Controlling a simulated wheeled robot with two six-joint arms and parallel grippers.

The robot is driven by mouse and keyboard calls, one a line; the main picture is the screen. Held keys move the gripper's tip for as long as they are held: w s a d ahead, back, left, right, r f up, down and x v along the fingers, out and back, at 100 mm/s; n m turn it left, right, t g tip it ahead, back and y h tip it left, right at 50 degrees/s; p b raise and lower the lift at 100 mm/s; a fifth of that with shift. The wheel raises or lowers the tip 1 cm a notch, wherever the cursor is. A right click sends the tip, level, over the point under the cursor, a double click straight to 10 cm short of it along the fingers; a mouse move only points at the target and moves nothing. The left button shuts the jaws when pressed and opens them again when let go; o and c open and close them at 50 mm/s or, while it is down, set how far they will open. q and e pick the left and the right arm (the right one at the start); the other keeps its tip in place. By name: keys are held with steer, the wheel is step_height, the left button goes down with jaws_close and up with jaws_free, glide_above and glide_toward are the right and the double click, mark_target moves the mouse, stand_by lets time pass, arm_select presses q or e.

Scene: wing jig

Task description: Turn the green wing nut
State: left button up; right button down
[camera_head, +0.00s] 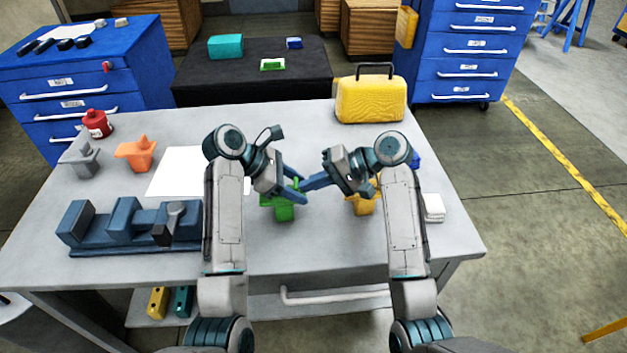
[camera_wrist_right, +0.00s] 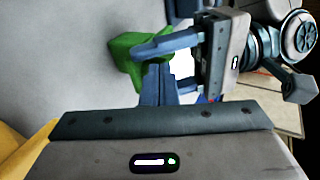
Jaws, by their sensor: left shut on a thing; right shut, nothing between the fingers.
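The green wing nut (camera_head: 284,208) stands on the grey table in front of my grippers, partly hidden by fingers. It also shows in the right wrist view (camera_wrist_right: 125,58). My left gripper (camera_head: 298,190) is shut on its upper part, with blue fingers reaching in from the left; in the right wrist view this gripper (camera_wrist_right: 150,52) lies across the green piece. My right gripper (camera_head: 304,187) is shut and empty, its fingertips close beside the left fingers and the green piece. Whether the right fingertips touch them I cannot tell.
A yellow piece (camera_head: 362,205) stands under my right arm. A yellow case (camera_head: 370,100) stands at the back. The front middle is clear.

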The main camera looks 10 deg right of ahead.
arm_select(q)
steer(key=shift+d+r, duration=0.1)
arm_select(e)
steer(key=m+t, duration=0.1)
steer(key=m+t+h, duration=0.1)
steer(key=m+t, duration=0.2)
steer(key=shift+s+a+r+m+t+h, duration=0.1)
steer(key=shift+s+a+m+t+h, duration=0.05)
steer(key=shift+s+m+t+h, duration=0.2)
